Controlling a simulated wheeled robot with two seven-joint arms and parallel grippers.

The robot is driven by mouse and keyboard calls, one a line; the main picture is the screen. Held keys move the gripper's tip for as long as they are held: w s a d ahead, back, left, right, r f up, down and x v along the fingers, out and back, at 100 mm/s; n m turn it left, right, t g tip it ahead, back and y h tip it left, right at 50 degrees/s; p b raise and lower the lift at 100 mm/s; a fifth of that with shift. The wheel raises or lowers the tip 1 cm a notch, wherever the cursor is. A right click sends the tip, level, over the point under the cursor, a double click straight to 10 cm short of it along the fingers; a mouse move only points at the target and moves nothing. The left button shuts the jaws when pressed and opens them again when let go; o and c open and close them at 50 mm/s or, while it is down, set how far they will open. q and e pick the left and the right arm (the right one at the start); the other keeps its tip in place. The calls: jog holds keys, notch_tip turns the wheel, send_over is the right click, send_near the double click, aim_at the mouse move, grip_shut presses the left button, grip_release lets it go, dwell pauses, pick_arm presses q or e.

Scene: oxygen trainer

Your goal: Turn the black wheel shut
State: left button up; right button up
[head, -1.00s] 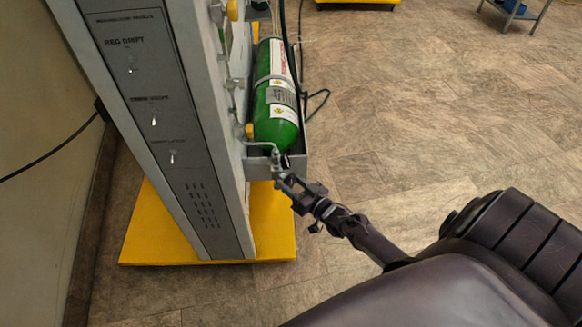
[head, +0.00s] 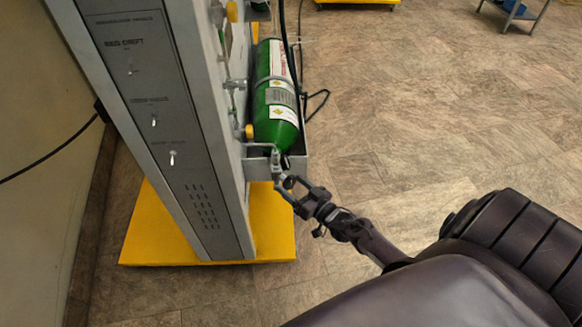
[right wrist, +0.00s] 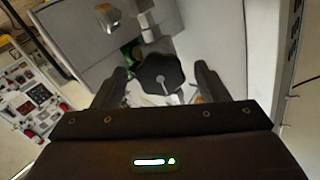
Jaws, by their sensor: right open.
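The black wheel (right wrist: 160,72) shows in the right wrist view as a dark lobed knob with a pale centre. In the head view it is a small dark shape (head: 289,183) below the green cylinder (head: 276,105). My right gripper (right wrist: 160,86) is open, with one finger on each side of the wheel. Gaps show between the fingers and the wheel, and I cannot tell whether either touches it. In the head view the right gripper (head: 287,192) reaches the wheel from the lower right. My left gripper is out of view.
The grey panel cabinet (head: 190,140) stands left of the wheel on a yellow base (head: 150,235). A grey bracket (head: 258,168) and pipework are close to the gripper. A dark cable hangs behind the cylinder. The floor to the right is open.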

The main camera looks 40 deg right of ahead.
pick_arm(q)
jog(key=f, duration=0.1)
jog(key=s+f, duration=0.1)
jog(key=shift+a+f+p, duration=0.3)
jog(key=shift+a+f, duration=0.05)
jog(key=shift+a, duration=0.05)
pick_arm(e)
jog(key=s+d, duration=0.1)
jog(key=s, duration=0.5)
jog(key=shift+s, duration=0.2)
